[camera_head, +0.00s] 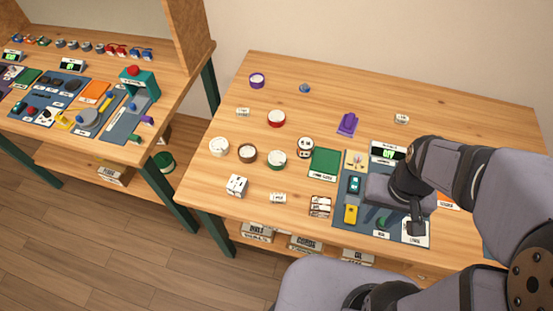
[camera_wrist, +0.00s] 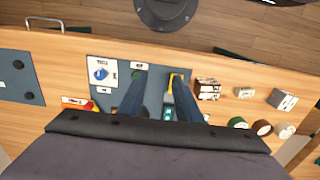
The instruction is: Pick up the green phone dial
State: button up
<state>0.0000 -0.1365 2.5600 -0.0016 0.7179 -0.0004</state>
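A small green piece (camera_head: 383,222), which looks like the green phone dial, lies on the blue-grey mat (camera_head: 340,226) near the table's front edge. Its exact shape is too small to tell. In the wrist view a bit of green (camera_wrist: 141,73) shows by the left fingertip, beside a white label, mostly hidden by the finger. My gripper (camera_wrist: 158,78) is above the mat with its two fingers apart and nothing visibly held between them. In the head view my arm and gripper cover part of the mat.
A yellow phone (camera_head: 351,214) and a teal phone (camera_head: 354,184) lie left of the green piece. A white card with a blue piece (camera_wrist: 101,72) lies beside it. Several round containers and a green mat (camera_head: 325,163) are farther left.

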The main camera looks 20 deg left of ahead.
jog(key=o, duration=0.9)
jog(key=shift+o, duration=0.2)
jog(key=n+b, duration=0.1)
jog(key=n, duration=0.1)
send_over(277, 158)
notch_tip(277, 158, down, 4)
jog(key=shift+f, duration=0.15)
jog(key=shift+f+p, duration=1.35)
jog(key=shift+f, duration=2.3)
